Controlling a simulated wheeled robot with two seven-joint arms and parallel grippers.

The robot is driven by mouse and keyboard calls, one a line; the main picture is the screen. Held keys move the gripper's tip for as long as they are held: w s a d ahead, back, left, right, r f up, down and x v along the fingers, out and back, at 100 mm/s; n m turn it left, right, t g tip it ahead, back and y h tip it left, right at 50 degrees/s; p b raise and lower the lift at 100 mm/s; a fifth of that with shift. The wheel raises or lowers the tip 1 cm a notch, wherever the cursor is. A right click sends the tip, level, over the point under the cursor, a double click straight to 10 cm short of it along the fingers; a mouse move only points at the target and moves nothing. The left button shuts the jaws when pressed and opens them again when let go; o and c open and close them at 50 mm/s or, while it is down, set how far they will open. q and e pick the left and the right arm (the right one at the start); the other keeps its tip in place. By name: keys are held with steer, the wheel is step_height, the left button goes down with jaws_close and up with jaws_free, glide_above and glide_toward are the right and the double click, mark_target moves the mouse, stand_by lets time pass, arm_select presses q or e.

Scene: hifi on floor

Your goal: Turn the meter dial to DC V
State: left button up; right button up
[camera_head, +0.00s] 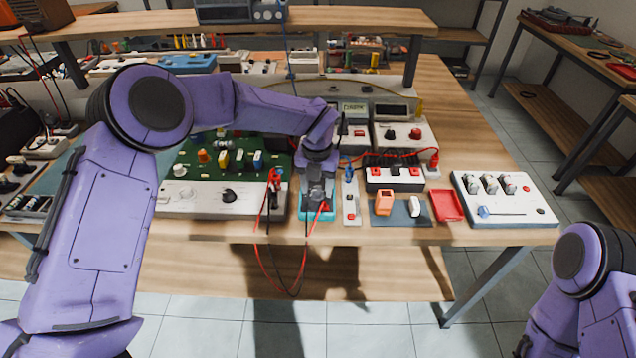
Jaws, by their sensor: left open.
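A teal-edged device (328,215), which looks like the meter, lies near the front edge of the wooden workbench. My left gripper (316,199) points down right over it and covers most of it. Its dial and markings are hidden, and I cannot tell whether the fingers touch it. The left gripper is open. My right arm shows only at the lower right corner, and its gripper is outside the view.
Red and black leads (272,190) hang over the bench edge beside the meter. A green circuit board (205,163) on a white base stands to the left. A narrow switch strip (351,208), an orange block (384,203), a red tray (447,205) and a lever panel (505,198) are to the right.

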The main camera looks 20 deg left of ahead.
arm_select(q)
steer(key=shift+s+d, duration=0.1)
steer(key=shift+s, duration=0.1)
steer(key=shift+w, duration=0.1)
jaws_close()
steer(key=shift+m, duration=0.4)
steer(key=m+p, duration=0.2)
steer(key=m, duration=0.2)
steer(key=shift+r+m, duration=0.15)
steer(key=shift+m, duration=0.15)
steer(key=shift+m+p, duration=0.65)
steer(key=shift+m, duration=1.05)
jaws_free()
